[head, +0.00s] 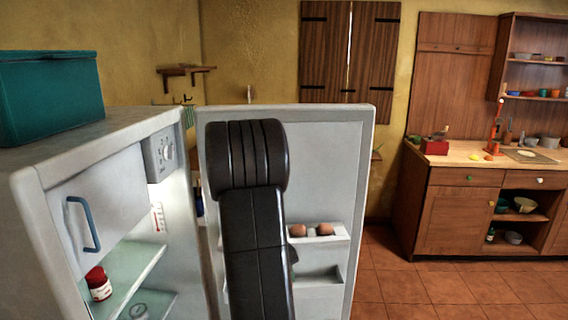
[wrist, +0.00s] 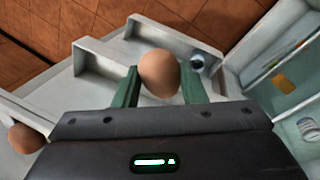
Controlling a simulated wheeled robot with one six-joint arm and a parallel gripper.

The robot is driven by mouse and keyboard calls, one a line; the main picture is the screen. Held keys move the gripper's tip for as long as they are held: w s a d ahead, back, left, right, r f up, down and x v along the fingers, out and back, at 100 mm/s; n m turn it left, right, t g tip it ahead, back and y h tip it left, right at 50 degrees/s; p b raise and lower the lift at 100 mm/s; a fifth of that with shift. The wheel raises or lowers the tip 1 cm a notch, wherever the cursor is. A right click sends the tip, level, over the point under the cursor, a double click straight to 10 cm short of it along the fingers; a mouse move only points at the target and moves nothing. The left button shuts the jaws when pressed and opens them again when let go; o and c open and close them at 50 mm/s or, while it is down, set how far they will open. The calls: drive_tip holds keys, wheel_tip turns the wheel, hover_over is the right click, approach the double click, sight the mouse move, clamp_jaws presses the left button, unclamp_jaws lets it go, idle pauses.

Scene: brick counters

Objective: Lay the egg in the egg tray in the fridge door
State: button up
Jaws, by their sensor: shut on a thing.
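My gripper (wrist: 160,80) has two green fingers shut on a brown egg (wrist: 160,72) in the wrist view. The egg is over the white inside of the fridge door, and I cannot tell whether it touches anything below. Another brown egg (wrist: 27,138) sits at the lower left of that view. In the head view two brown eggs, a left one (head: 298,230) and a right one (head: 324,229), show at the upper door shelf, the egg tray (head: 339,240). My black arm hides the gripper and the shelf's left part there.
The fridge door (head: 340,150) stands open. The fridge body (head: 110,150) is at left with a teal box (head: 50,95) on top and a red-lidded jar (head: 98,284) on a glass shelf. A lower door shelf (head: 318,277) looks empty. Open tiled floor (head: 450,290) lies right.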

wheel_tip(320, 180, down, 13)
drive_tip(key=s+m+g, duration=0.1)
drive_tip(key=m, duration=0.5)
drive_tip(key=shift+d+r+g+h, duration=0.15)
drive_tip(key=shift+g+h, duration=0.15)
